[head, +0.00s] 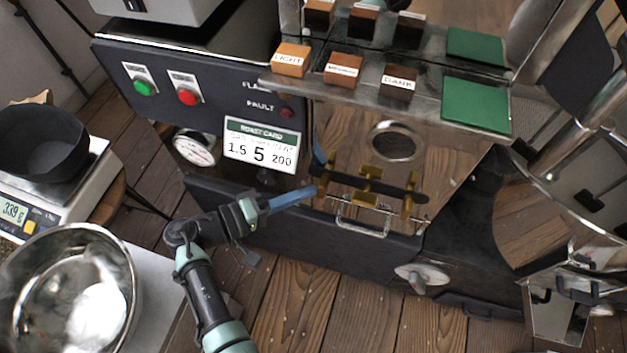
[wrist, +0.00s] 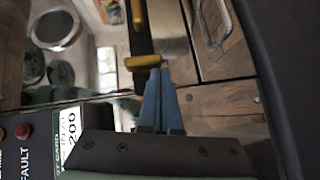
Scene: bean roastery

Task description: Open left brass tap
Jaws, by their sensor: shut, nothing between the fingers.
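Three brass taps sit in a row on a dark bar on the front of the roaster. The left brass tap (head: 324,180) is at the bar's left end, and the middle tap (head: 367,186) and right tap (head: 408,194) are beyond it. My gripper (head: 313,190) comes in from the left, its blue fingers shut and empty, with the tips beside the left tap. In the wrist view the shut blue fingers (wrist: 160,73) end right at the brass handle of the left tap (wrist: 142,62). I cannot tell whether they touch it. Part of another tap (wrist: 137,14) shows beyond.
A metal drawer handle (head: 362,226) is below the taps. A roast card (head: 261,145) and a round gauge (head: 195,147) are up and left of my gripper. A steel bowl (head: 128,290) and a scale (head: 62,205) stand at the left.

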